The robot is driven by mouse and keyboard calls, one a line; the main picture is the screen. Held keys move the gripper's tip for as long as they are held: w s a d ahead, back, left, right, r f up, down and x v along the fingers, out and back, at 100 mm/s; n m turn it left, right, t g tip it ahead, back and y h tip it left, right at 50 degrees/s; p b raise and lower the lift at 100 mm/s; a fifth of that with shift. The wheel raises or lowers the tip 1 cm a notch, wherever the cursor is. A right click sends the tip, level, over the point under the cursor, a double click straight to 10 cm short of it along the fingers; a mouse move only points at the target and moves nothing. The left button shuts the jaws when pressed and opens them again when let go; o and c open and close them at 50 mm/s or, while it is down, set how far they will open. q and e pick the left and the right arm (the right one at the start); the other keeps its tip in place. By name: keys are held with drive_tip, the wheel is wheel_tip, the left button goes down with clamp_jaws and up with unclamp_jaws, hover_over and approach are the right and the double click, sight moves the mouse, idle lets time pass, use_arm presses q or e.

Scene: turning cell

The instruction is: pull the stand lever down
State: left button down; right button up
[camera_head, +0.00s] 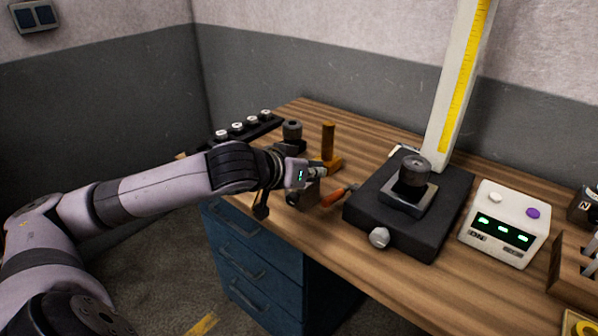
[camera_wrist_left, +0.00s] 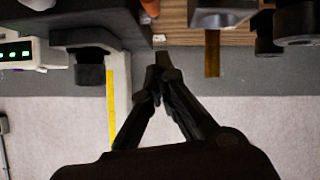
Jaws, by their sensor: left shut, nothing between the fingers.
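The stand has a black base (camera_head: 405,210) and a tall white column (camera_head: 452,100) with a yellow scale. An orange handle (camera_head: 335,196), which looks like the lever, sits low at the base's left side. A small orange piece shows at the top of the left wrist view (camera_wrist_left: 151,7). My left gripper (camera_head: 322,171) is just left of and above the orange handle, apart from it as far as I can tell. In the left wrist view its fingertips (camera_wrist_left: 157,78) meet, with nothing between them. My right gripper is not in view.
A brown post (camera_head: 328,140) on an orange foot stands right behind my left gripper. A dark cylinder (camera_head: 292,131) and a black rack (camera_head: 245,127) stand behind it to the left. A white display box (camera_head: 505,223) is right of the stand. Blue drawers (camera_head: 255,260) are under the bench.

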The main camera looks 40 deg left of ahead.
use_arm(q)
drive_tip(key=b+v, duration=0.4)
drive_tip(key=v, duration=0.1)
drive_tip(key=shift+s+f, duration=0.25)
drive_tip(key=shift+s, duration=0.05)
idle(0.4)
